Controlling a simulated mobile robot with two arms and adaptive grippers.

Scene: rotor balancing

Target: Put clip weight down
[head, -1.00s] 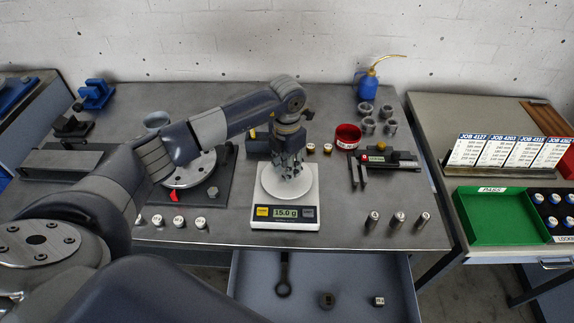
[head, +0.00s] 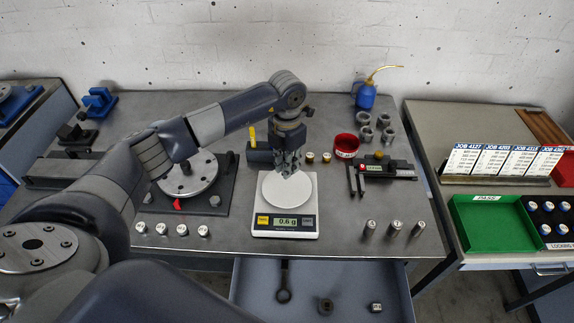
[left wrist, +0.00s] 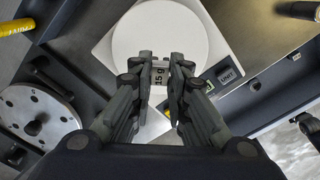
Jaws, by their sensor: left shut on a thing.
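The clip weight (left wrist: 158,76), a small pale piece marked 15 g, is between the fingertips of my left gripper (left wrist: 160,82) in the left wrist view. In the head view my left gripper (head: 288,168) points down over the back part of the white scale pan (head: 289,190) and hides the weight there. The scale (head: 286,223) display reads about 0.6 g. The gap between weight and pan is hard to judge. My right gripper is not in view.
Several small white-topped weights (head: 182,230) stand on the bench left of the scale. Metal cylinders (head: 394,228) stand at right. A rotor disc (head: 188,178) is at left, a red dish (head: 346,145) behind. An open drawer (head: 345,278) lies below the front edge.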

